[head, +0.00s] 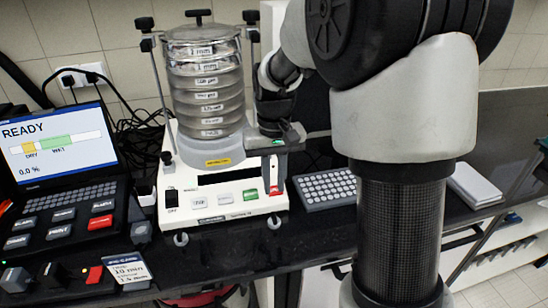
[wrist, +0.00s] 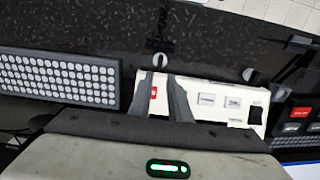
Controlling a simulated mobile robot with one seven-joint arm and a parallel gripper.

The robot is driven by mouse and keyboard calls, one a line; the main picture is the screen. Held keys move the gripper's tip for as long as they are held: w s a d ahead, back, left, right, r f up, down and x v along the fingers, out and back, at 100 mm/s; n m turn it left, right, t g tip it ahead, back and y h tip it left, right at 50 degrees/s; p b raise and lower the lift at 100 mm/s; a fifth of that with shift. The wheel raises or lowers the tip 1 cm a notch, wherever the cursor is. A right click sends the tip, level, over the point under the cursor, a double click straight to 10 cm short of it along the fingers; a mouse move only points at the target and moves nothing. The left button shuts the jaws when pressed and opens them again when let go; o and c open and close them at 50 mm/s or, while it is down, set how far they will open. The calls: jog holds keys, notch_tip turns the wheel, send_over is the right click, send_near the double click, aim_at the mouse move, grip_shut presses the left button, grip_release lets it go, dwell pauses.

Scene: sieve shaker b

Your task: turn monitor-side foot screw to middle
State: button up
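The white sieve shaker base (head: 225,207) stands on the dark bench with a stack of sieves (head: 205,90) on top. The other foot screw (head: 274,221) is under the front right corner and also shows in the wrist view (wrist: 160,60). My gripper (head: 275,180) points down at the base's right front, away from the monitor-side screw. In the wrist view its fingers (wrist: 162,90) are apart with nothing held between them.
The monitor (head: 62,145) and a button panel (head: 62,220) stand left of the shaker. A grey keypad (head: 326,189) lies right of the shaker. The bench strip before the shaker is mostly clear.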

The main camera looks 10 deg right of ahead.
notch_tip(320, 180, up, 7)
jog(key=shift+p, duration=0.3)
jog(key=s+r+t+p, duration=0.2)
jog(key=s+r, duration=0.4)
jog(key=s, duration=0.3)
jog(key=s+r+t+p, duration=0.3)
jog(key=s+r, duration=0.3)
jog(key=s, duration=0.4)
jog(key=shift+s+d+r+t+p, duration=0.2)
jog(key=shift+d+r+t+p, duration=0.1)
jog(key=shift+p, duration=0.6)
jog(key=shift+a, duration=0.2)
